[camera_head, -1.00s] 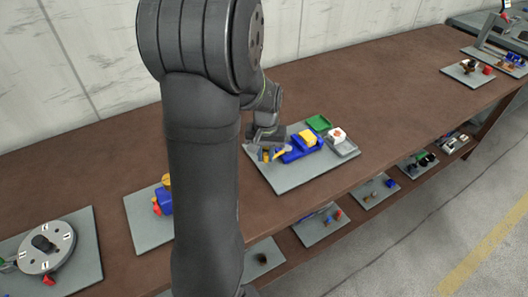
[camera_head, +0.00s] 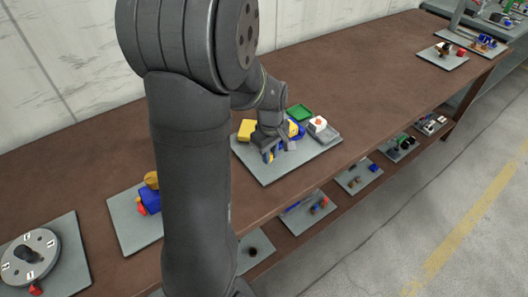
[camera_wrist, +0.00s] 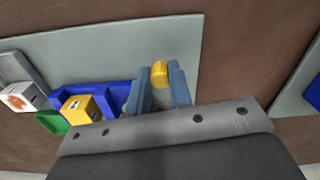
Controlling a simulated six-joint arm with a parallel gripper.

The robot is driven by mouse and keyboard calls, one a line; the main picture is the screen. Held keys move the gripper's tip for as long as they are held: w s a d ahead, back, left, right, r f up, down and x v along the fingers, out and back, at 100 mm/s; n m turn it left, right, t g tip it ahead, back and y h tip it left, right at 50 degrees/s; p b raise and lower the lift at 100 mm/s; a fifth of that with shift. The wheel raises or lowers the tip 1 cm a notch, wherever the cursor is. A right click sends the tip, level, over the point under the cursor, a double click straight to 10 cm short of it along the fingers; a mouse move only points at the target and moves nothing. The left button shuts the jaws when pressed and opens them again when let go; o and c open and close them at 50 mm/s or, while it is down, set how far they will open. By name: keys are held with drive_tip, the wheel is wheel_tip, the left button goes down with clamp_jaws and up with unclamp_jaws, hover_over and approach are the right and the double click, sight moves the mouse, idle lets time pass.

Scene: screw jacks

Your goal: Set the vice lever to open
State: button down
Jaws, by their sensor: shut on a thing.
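The blue vice (camera_wrist: 105,93) sits on a grey board, with a yellow block (camera_wrist: 80,108) marked with labels in it. In the head view the vice (camera_head: 293,140) is partly hidden behind my gripper (camera_head: 273,153). In the wrist view my gripper (camera_wrist: 162,88) has its two fingers on either side of the lever's yellow rounded end (camera_wrist: 159,73) and is shut on it. The rest of the lever is hidden by the fingers and the gripper body.
A green tray (camera_head: 299,112) and a white block with an orange mark (camera_head: 317,124) in a grey tray lie right of the vice. A yellow object (camera_head: 247,130) is left of my gripper. Other boards with fixtures stand along the brown bench (camera_head: 365,75).

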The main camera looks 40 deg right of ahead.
drive_tip(key=shift+s+d+n, duration=0.2)
drive_tip(key=shift+d+n, duration=0.2)
drive_tip(key=shift+n, duration=0.2)
drive_tip(key=c, duration=1.3)
unclamp_jaws()
wheel_tip(320, 180, up, 18)
drive_tip(key=shift+f, duration=0.25)
drive_tip(key=shift+f, duration=0.1)
wheel_tip(320, 180, down, 17)
drive_tip(key=shift+f, duration=0.2)
